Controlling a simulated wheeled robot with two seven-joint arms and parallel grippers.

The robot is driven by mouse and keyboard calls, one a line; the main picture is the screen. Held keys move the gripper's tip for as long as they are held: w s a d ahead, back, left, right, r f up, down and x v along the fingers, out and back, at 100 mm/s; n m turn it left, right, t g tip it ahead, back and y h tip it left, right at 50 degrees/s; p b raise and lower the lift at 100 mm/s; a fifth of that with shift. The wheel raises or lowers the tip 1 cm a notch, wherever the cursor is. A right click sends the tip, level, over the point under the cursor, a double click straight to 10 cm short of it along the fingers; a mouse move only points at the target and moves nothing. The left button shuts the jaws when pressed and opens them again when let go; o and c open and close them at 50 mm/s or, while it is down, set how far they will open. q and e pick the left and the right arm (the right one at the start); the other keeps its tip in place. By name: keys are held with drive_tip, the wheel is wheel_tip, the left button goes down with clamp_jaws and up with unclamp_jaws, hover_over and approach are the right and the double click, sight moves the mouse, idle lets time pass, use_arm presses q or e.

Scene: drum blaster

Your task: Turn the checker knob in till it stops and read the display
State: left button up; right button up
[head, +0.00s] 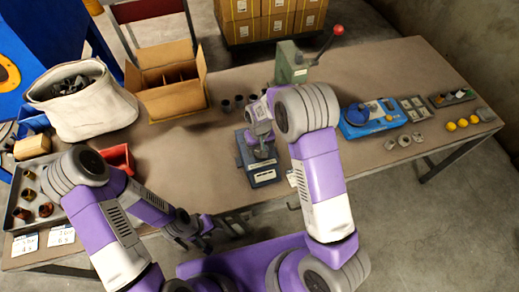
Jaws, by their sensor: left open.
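The checker appears to be the small grey and blue device (262,176) at the middle of the table's near side, with a pale panel on its front. The panel is too small to read. My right gripper (262,148) points down over this device, and its wrist and fingers hide most of the top. I cannot make out the knob or whether the fingers touch it. My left gripper (205,236) is open and empty, low by the table's near edge, left of the device and apart from it.
A green press (290,62) with a red-ball lever stands behind the device. A blue fixture (372,118) lies to the right. A cardboard box (172,96), a white sack (88,108) and a grey parts tray (20,202) are at left. Bare tabletop (190,150) lies left of the device.

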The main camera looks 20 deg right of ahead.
drive_tip(key=shift+f, duration=0.6)
drive_tip(key=c, duration=1.1)
drive_tip(key=shift+o, duration=0.2)
drive_tip(key=shift+m, duration=0.3)
drive_tip(key=m, duration=0.3)
drive_tip(key=shift+m, duration=2.4)
